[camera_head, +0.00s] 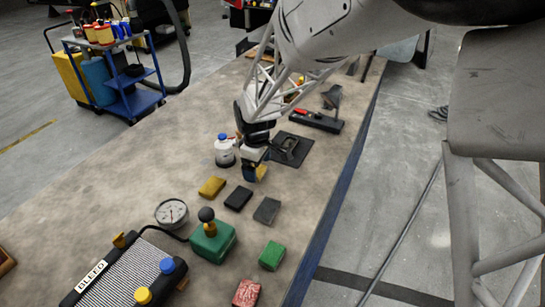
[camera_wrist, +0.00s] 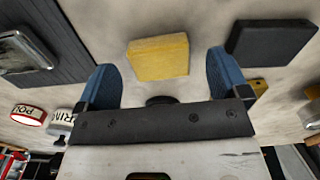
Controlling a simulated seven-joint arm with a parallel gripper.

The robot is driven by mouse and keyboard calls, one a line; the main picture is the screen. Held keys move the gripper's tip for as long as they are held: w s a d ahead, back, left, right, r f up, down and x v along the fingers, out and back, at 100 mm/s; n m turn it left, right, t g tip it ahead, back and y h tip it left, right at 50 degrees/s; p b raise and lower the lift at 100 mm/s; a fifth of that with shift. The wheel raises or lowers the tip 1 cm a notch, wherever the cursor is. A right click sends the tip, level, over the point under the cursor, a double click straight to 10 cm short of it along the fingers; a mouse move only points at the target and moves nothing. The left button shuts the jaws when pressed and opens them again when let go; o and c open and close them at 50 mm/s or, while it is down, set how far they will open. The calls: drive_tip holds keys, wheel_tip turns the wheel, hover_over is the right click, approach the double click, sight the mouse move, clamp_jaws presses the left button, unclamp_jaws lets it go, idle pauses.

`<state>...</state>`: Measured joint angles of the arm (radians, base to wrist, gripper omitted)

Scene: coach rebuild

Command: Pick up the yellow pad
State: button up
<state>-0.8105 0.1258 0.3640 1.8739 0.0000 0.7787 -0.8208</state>
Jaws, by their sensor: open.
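A yellow pad (camera_wrist: 158,58) lies flat on the bench in the wrist view, between and a little beyond the two blue fingertips of my gripper (camera_wrist: 160,82). It appears apart from both fingers. In the head view my gripper (camera_head: 256,168) points down over the bench, and a yellow patch of the pad (camera_head: 262,173) shows beside the fingers, the rest hidden. My gripper is open and empty. A second, mustard-yellow pad (camera_head: 212,187) lies on the bench to the left in the head view.
A black pad (camera_head: 238,198) and a dark grey pad (camera_head: 267,210) lie nearby. A white bottle (camera_head: 224,151) stands left of my gripper, and a black tray (camera_head: 291,148) lies to its right. A green box (camera_head: 213,243) and gauge (camera_head: 171,213) are nearer the camera.

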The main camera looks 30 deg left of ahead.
drive_tip(key=shift+f, duration=0.75)
drive_tip(key=c, duration=1)
drive_tip(key=shift+r, duration=0.1)
drive_tip(key=shift+r, duration=0.65)
wheel_tip(320, 180, up, 2)
drive_tip(key=shift+r, duration=0.15)
drive_tip(key=s+d, duration=0.7)
drive_tip(key=s+d+r, duration=0.1)
drive_tip(key=s+d, duration=0.3)
drive_tip(key=shift+s+d+r, duration=0.1)
drive_tip(key=shift+d, duration=0.1)
